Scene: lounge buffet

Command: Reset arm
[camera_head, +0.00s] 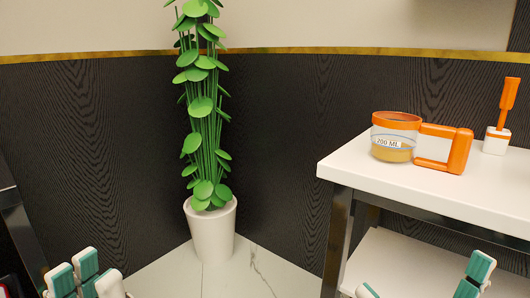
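My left gripper (85,280) shows at the bottom left edge, with teal pads and white fingertips close together. Its lower part is cut off by the frame, and the angle hides how far its fingers are parted. I see nothing held at its tips. My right gripper (422,279) shows at the bottom right, low in front of the white table. Its two fingertips are wide apart with nothing between them. Most of both arms is out of view.
A white table (345,165) with metal legs and a lower shelf (395,262) stands at the right. On it are an orange-rimmed measuring cup (392,139) marked 200 ML and an orange-handled tool (497,138). A potted plant (212,230) stands in the corner. Pale floor (250,275) is clear between.

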